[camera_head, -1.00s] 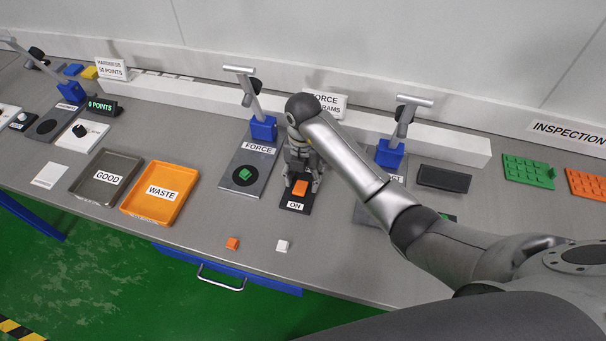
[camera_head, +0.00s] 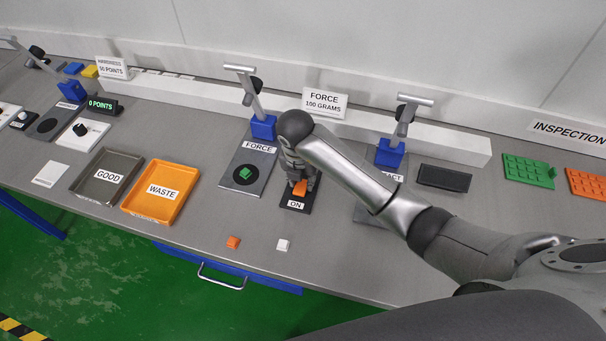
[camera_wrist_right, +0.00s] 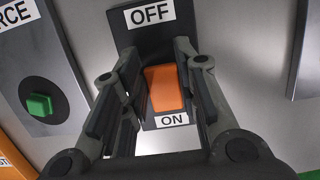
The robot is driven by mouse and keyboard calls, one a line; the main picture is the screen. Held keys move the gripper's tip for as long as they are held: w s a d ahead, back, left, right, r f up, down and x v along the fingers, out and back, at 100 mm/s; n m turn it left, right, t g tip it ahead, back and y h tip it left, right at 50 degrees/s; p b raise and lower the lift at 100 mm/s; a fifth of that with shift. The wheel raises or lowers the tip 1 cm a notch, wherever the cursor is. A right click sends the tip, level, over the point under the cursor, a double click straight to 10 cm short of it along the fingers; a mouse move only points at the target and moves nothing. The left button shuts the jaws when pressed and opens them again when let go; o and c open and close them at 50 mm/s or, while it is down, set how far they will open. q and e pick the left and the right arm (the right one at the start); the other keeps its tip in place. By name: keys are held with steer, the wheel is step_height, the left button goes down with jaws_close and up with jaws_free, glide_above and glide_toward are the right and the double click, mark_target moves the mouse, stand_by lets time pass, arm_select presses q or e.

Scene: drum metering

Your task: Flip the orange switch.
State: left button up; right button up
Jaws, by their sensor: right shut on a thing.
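The orange switch (camera_head: 299,189) sits on a black plate (camera_head: 296,205) with an ON label on its near side. My right gripper (camera_head: 301,180) reaches down over it from behind. In the right wrist view, the orange switch (camera_wrist_right: 164,90) lies between the two fingers of my right gripper (camera_wrist_right: 158,58), which are shut on it. An OFF label (camera_wrist_right: 150,13) shows at the other end of the plate, and the ON label (camera_wrist_right: 173,120) is at the near end. The gripper hides the plate's far part in the head view. My left gripper is not in view.
The FORCE station (camera_head: 237,187) with a green block (camera_head: 245,173) stands just left of the switch. A lever press (camera_head: 391,150) stands to its right. The orange WASTE tray (camera_head: 143,208) is further left.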

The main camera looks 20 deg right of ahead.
mark_target(298, 193)
steer(key=shift+r+t+h+b, duration=0.1)
steer(key=shift+t+h+b, duration=0.3)
steer(key=shift+t+b, duration=0.2)
steer(key=shift+s+a+r+t+b, duration=0.1)
steer(key=shift+s+r+t+b, duration=0.05)
steer(key=shift+t+b, duration=0.2)
steer(key=o, duration=1)
steer(key=shift+s, duration=0.1)
steer(key=v, duration=1.2)
steer(key=shift+a, duration=0.25)
